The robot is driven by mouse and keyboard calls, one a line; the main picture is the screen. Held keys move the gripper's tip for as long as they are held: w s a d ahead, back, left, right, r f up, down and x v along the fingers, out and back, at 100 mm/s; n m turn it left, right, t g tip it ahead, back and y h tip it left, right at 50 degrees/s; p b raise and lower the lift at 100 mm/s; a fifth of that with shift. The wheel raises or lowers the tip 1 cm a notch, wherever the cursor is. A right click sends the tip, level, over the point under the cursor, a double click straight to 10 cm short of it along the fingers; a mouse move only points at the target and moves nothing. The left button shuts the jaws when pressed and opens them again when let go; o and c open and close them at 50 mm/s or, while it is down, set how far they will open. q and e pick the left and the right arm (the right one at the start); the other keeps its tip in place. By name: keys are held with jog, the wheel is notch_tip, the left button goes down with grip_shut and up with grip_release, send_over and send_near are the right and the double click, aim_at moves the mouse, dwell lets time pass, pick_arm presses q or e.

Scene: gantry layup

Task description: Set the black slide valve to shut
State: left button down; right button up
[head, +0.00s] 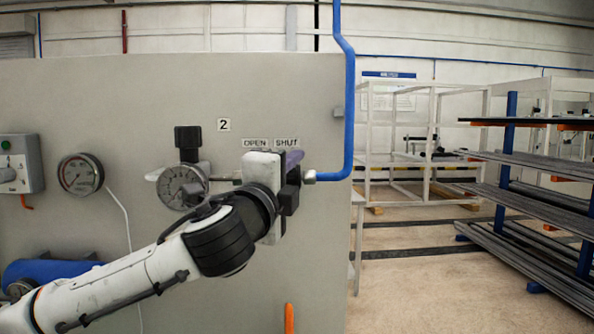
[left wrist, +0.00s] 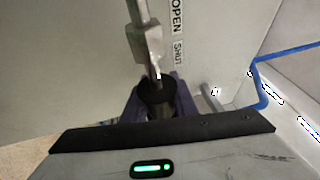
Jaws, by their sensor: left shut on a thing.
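My left gripper (head: 292,166) is at the grey panel, just below the OPEN label (head: 255,143) and the SHUT label (head: 286,143), on the SHUT side. In the left wrist view its purple fingers (left wrist: 158,106) are shut around the round black knob (left wrist: 157,90) of the slide valve. A grey metal fitting (left wrist: 146,38) runs up from the knob along the labels. In the head view my wrist and gripper hide the knob and most of the valve. My right gripper is not in view.
Another gauge (head: 80,174) is further left. A blue pipe (head: 348,110) passes close to the right of my gripper. A rack (head: 530,190) stands far right.

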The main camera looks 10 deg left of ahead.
pick_arm(q)
jog(key=c, duration=1.4)
grip_release()
jog(key=shift+d, duration=0.3)
jog(key=shift+c, duration=0.2)
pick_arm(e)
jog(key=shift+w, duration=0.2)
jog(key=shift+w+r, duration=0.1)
pick_arm(q)
jog(key=shift+s+a+f, duration=0.1)
jog(key=shift+s+f, duration=0.05)
jog(key=shift+s, duration=0.25)
jog(key=s+a+f+b, duration=0.1)
jog(key=s+b, duration=0.1)
jog(key=s, duration=0.7)
jog(key=shift+s+f, duration=0.15)
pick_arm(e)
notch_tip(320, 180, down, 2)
